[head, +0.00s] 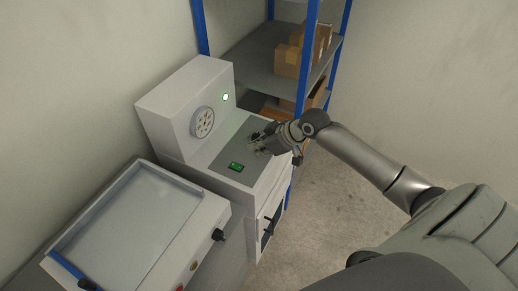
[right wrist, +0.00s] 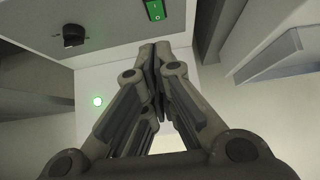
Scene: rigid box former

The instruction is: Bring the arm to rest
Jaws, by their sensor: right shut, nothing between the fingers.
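My right arm (head: 365,155) reaches in from the right of the head view. My right gripper (head: 256,144) is over the dark top panel of the white box-forming machine (head: 185,100), to the right of a green switch (head: 236,167). In the right wrist view its fingers (right wrist: 157,50) are closed together at the tips, with nothing between them. The green switch (right wrist: 155,10) shows just beyond the fingertips there. I cannot tell whether the fingers touch the machine. My left gripper is not in view.
A green light (head: 225,97) glows beside a round dial (head: 203,122) on the machine. A shallow tray-topped unit (head: 218,215) stands at the lower left. Blue-framed shelving (head: 262,60) with cardboard boxes (head: 290,58) stands behind. Open floor (head: 325,215) lies to the right.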

